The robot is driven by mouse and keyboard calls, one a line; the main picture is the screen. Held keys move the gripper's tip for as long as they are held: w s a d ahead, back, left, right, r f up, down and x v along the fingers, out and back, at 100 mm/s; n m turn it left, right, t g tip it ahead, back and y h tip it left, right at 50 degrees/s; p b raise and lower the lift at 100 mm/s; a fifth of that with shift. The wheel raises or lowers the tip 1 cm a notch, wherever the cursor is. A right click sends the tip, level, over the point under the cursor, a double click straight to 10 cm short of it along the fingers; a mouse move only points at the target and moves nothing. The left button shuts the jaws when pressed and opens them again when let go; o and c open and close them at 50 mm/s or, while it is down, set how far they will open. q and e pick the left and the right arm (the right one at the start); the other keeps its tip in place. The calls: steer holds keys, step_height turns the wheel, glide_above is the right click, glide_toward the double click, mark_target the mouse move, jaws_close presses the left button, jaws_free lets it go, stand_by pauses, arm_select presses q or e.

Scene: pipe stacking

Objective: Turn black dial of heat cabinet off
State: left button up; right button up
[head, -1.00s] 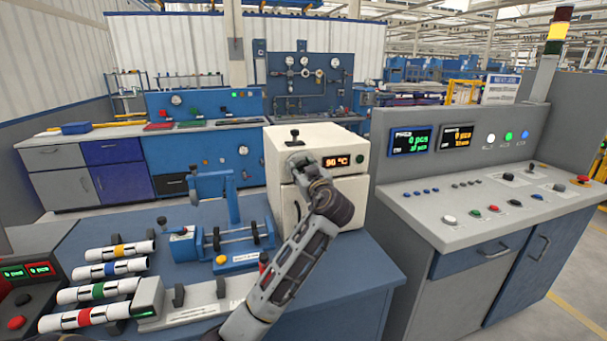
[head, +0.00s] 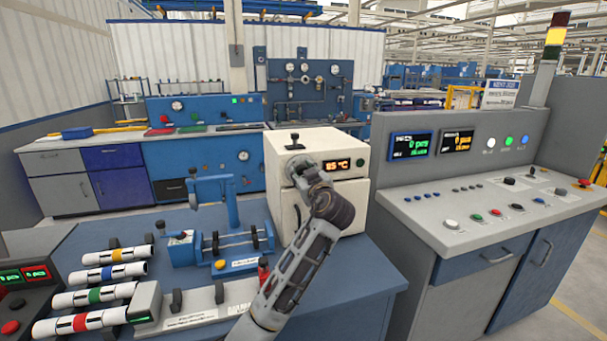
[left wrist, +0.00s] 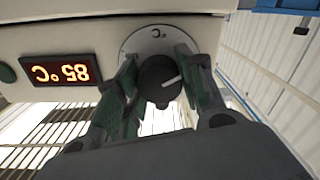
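The cream heat cabinet (head: 348,196) stands at the back of the blue bench, and its orange display (head: 336,165) reads 85 °C. The same display (left wrist: 60,71) shows upside down in the left wrist view. The black dial (left wrist: 160,80) has a white pointer line and sits on a round pale plate marked °C. My left gripper (left wrist: 157,78) has one finger on each side of the dial, close against it. In the head view my left gripper (head: 304,172) is at the cabinet's upper front and hides the dial. My right gripper is not in view.
Several white pipes with coloured bands (head: 104,273) lie at the bench's left. A blue fixture (head: 218,240) stands beside the cabinet, left of my arm. A grey control console (head: 480,215) stands to the right. A small black knob (head: 294,139) is on the cabinet's top.

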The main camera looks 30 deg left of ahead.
arm_select(q)
steer(key=o, duration=0.4)
steer(key=shift+c, duration=0.2)
steer(key=shift+s+d, duration=0.1)
steer(key=v, duration=1.1)
steer(key=shift+s+d, duration=0.25)
steer(key=shift+s, duration=0.05)
